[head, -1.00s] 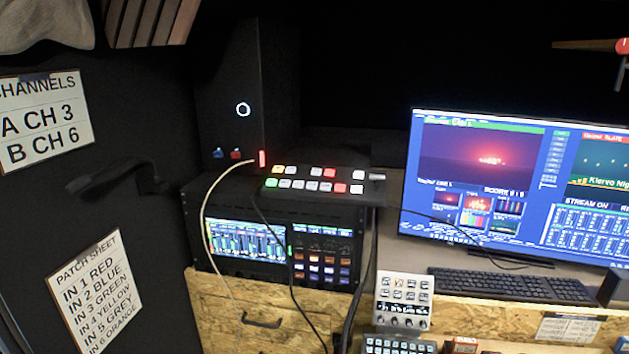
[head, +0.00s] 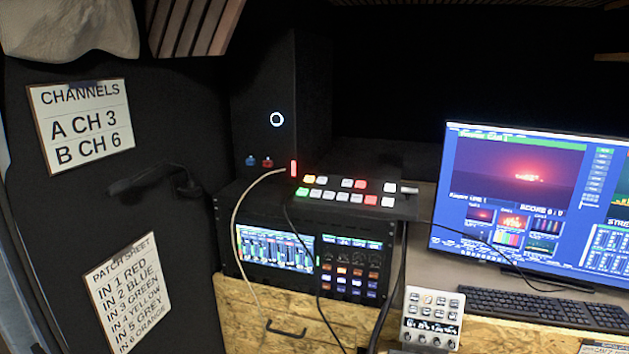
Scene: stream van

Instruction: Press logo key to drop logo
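A switcher panel (head: 352,203) with two rows of lit keys lies on top of a black rack unit in the head view. Its keys glow white, red, green and yellow; their labels are too small to read, so I cannot tell which is the logo key. A white key pad (head: 432,318) with several small icon keys stands at the lower right of the rack. The monitor (head: 520,200) shows a red glowing picture, small preview tiles and a score line. Neither of my grippers is in view.
The rack unit (head: 230,228) has a lit screen and several knobs. A pale cable (head: 237,225) and dark cables hang across its front. A black keyboard (head: 540,307) lies before the monitor. Signs (head: 80,122) and a dark wall-mounted arm (head: 150,181) are on the left.

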